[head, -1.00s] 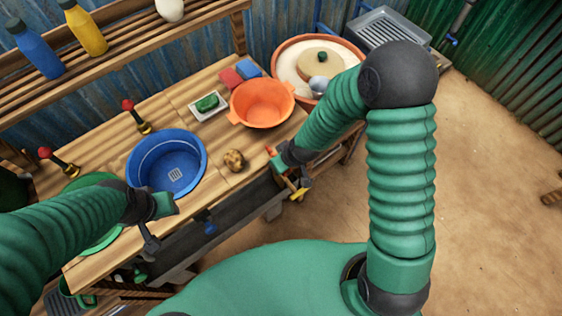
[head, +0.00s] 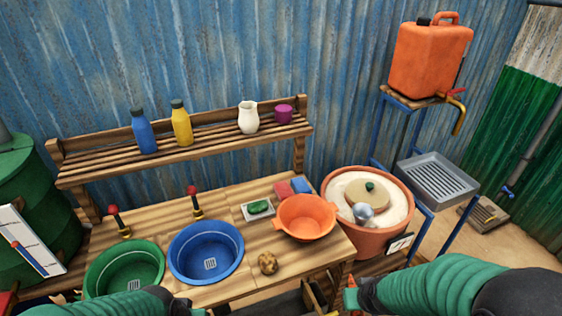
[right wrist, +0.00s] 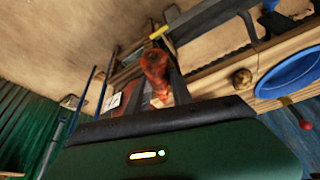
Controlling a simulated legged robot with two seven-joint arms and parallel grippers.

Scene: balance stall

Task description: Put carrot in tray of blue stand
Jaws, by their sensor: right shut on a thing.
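The carrot (right wrist: 155,68) is orange-red and sits between the dark fingers of my right gripper (right wrist: 160,88), which is shut on it. In the head view the right arm enters at the lower right, and a small orange patch shows near its end, too little to identify surely. The blue stand (head: 465,236) is at the right of the head view, past the bench. Its grey ridged tray (head: 440,179) is low on the stand and looks empty. My left arm only shows at the bottom edge; its fingers are out of frame.
An orange jerrycan (head: 430,58) with a tap tops the stand. A terracotta tub (head: 368,232) stands between bench and stand. The bench holds a blue basin (head: 206,252), a green basin (head: 124,268), an orange bowl (head: 306,217) and a potato (head: 267,263). A shelf with bottles is behind.

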